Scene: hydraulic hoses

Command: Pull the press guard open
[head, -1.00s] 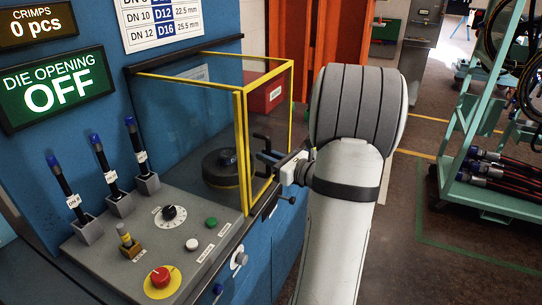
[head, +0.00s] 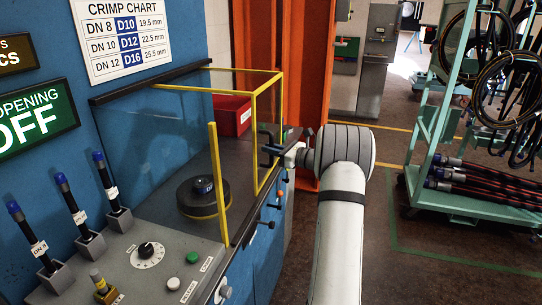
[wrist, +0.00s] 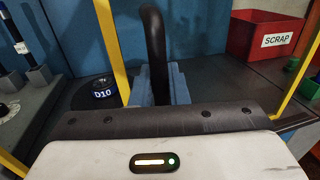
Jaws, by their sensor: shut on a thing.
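The press guard (head: 252,130) is a clear panel in a yellow frame at the right edge of the press bench in the head view. A wide gap lies between its near edge and a separate upright yellow post (head: 218,180). My gripper (head: 271,148) is shut on the guard's black handle (wrist: 154,45), outside the panel. In the wrist view its blue fingers (wrist: 160,86) sit around the handle's lower part. A round black die (head: 202,196), marked D10 in the wrist view (wrist: 103,91), is on the bench behind the gap.
A red SCRAP bin (head: 232,115) stands at the back of the bench. The control panel (head: 150,262) and several blue-topped tools in holders are at the left. An orange column (head: 300,80) rises behind my arm. A hose trolley (head: 480,195) stands right, with clear floor between.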

